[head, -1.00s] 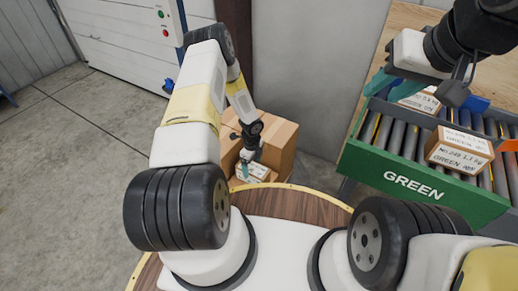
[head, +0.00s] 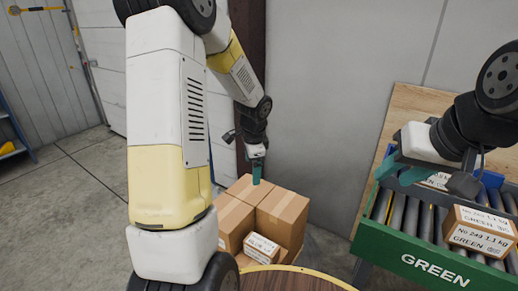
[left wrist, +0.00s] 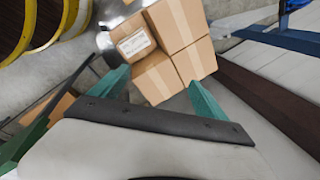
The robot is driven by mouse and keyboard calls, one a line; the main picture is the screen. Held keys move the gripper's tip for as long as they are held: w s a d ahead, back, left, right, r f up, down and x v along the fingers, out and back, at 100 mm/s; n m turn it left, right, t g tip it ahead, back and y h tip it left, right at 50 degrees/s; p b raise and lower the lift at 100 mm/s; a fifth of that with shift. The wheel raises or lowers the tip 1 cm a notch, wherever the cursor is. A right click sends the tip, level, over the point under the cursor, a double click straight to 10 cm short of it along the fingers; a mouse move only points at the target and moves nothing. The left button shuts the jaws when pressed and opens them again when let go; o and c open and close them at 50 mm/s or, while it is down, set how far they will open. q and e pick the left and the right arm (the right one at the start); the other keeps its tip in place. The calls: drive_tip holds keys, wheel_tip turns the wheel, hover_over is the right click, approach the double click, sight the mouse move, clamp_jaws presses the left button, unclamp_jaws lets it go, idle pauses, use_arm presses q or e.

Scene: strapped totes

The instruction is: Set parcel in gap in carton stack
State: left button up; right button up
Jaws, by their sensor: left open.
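A small labelled parcel (head: 262,247) sits at the front corner of a stack of brown cartons (head: 283,207), in a space beside taller cartons. My left gripper (head: 257,170) hangs above the back of the stack, clear of the parcel. The left wrist view shows its teal fingers (left wrist: 158,88) wide apart with nothing held; the parcel (left wrist: 135,43) lies beyond them among the cartons (left wrist: 180,22). My right gripper (head: 400,172) is over the green roller conveyor, its fingers apart and seemingly empty.
The green conveyor (head: 430,268) at the right carries labelled boxes (head: 480,232). A round wooden top (head: 300,281) is in front of the stack. A grey wall (head: 335,90) stands close behind the stack. Floor at the left is clear.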

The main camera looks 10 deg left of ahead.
use_arm(q)
drive_tip(key=s+d+r+n+t, duration=0.2)
drive_tip(key=s+r+n, duration=0.4)
drive_tip(key=s+r, duration=0.7)
drive_tip(key=s+d+r+n+t+h, duration=0.1)
drive_tip(key=s+d+r+n+h, duration=0.2)
drive_tip(key=s, duration=0.7)
wheel_tip(320, 180, up, 4)
drive_tip(key=n, duration=0.2)
drive_tip(key=shift+s+d+r+n+t, duration=0.15)
drive_tip(key=shift+s+d+n+t, duration=0.15)
drive_tip(key=shift+s+n, duration=0.1)
